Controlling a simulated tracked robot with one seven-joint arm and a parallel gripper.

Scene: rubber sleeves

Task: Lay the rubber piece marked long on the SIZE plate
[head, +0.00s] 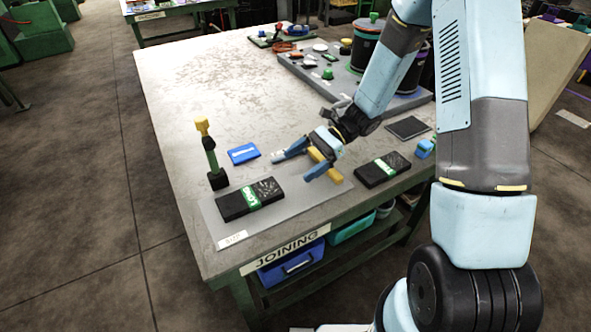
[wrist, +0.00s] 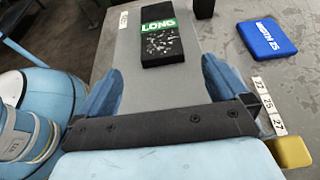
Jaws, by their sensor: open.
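The rubber piece marked LONG (head: 236,205), black with a green band, lies flat on the left part of a grey plate (head: 290,212) at the table's front edge. It also shows in the wrist view (wrist: 160,50), ahead of my gripper. A small white label (head: 233,239) sits at the plate's left end; its word is too small to read surely. My gripper (head: 290,168) is open and empty, its blue fingers pointing towards the piece but apart from it. Another black piece with a green band (head: 382,170) lies to the right; its marking is unreadable.
A blue box (head: 243,154) lies behind the plate, and a dark upright stand with a yellow top (head: 203,127) stands at the left. A yellow block (wrist: 290,152) shows beside my gripper. A grey tray (head: 300,66) with several parts is at the back. The left rear table is clear.

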